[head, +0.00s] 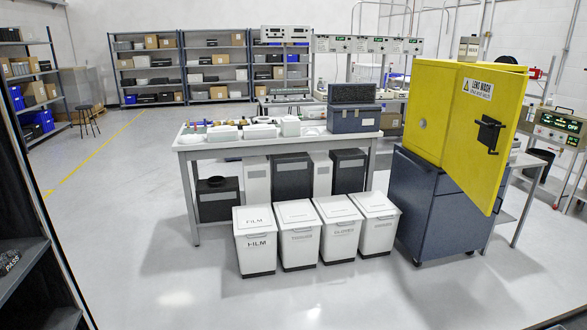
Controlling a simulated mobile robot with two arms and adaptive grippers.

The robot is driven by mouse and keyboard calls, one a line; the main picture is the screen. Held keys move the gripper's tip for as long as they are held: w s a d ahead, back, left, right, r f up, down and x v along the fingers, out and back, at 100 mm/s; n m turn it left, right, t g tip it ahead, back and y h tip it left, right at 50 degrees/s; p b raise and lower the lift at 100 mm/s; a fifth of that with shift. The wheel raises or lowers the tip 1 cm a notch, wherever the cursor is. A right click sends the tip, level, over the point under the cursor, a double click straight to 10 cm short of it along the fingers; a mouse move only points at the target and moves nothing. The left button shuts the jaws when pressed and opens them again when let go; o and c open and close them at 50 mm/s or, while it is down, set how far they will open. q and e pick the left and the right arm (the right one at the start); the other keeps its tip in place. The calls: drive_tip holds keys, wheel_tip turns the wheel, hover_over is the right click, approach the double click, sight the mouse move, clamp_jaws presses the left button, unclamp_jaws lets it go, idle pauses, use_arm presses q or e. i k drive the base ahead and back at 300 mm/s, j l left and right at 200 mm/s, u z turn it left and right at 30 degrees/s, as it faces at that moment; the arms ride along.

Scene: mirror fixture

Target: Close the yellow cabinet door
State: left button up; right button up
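The yellow cabinet (424,118) stands on a dark blue drawer unit (428,205) at the right in the head view. Its yellow door (466,145) carries a white "LENS WASH" label (478,89) and a black handle (488,134). The door appears to stand open, with its handle side swung out toward me and its lower corner hanging below the cabinet's base level, over the drawer unit. I see its outer face; the cabinet's inside is hidden behind it. Neither of my grippers is in view.
Several white lidded bins (298,245) stand before a white workbench (190,147), left of the drawer unit. A dark shelf frame (30,250) is close at the left. A side table with equipment (558,125) is at the right. The floor in front (330,300) is clear.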

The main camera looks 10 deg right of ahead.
sight(476, 157)
drive_tip(key=i+z, duration=0.4)
drive_tip(key=i+j+z, duration=0.15)
drive_tip(key=i+z, duration=0.25)
drive_tip(key=i+j+z, duration=0.3)
drive_tip(key=z, duration=0.15)
drive_tip(key=i+j+z, duration=0.4)
